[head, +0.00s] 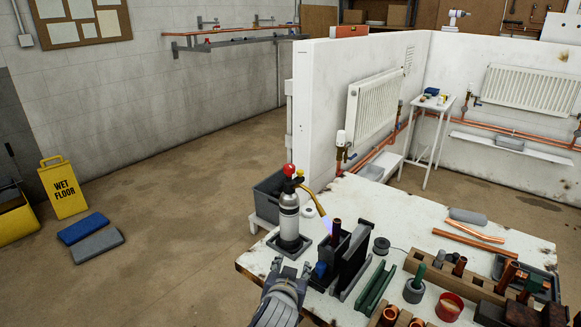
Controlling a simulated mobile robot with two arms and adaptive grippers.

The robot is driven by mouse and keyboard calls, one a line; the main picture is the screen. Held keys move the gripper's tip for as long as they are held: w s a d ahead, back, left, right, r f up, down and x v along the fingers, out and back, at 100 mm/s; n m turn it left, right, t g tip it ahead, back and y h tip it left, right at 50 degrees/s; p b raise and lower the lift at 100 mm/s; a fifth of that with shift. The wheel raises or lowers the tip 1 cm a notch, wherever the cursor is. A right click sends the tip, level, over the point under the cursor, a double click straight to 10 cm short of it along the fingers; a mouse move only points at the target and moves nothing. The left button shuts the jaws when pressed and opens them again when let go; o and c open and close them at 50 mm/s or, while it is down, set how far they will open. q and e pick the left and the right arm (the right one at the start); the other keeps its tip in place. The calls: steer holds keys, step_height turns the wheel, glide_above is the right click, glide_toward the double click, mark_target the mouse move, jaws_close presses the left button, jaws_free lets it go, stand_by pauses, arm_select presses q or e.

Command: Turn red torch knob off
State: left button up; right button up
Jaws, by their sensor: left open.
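The blow torch (289,212) stands upright on a dark square base near the left end of the white workbench (405,222). Its red knob (289,170) sits on top, and a brass nozzle points down to the right. A faint bluish flame (326,225) shows at the nozzle tip, beside a copper pipe piece. My left gripper (290,267) is open and empty, in front of the torch base and well below the knob. Whether it touches anything is unclear. My right gripper is not in view.
Dark upright plates (352,257) stand right of the torch, close to my left gripper. A grey bin (268,197) is behind it. Copper fittings, a red pot (448,307) and a wooden block crowd the bench's right. The floor left is open, with a wet-floor sign (63,188).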

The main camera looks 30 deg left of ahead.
mark_target(289, 170)
arm_select(q)
steer(key=w+a+r+n+t+y, duration=0.2)
steer(key=w+a+r, duration=0.15)
steer(key=r, duration=0.55)
steer(key=w+a+r+n+t+y, duration=0.2)
steer(key=w+r+y, duration=0.15)
steer(key=r, duration=0.65)
steer(key=shift+h, duration=0.45)
steer(key=p+x, duration=0.1)
steer(key=x, duration=0.4)
steer(key=p+x, duration=0.1)
steer(key=x, duration=0.4)
steer(key=shift+w+a+f, duration=0.1)
steer(key=shift+w+f, duration=0.15)
steer(key=shift+w, duration=0.1)
steer(key=c, duration=1.1)
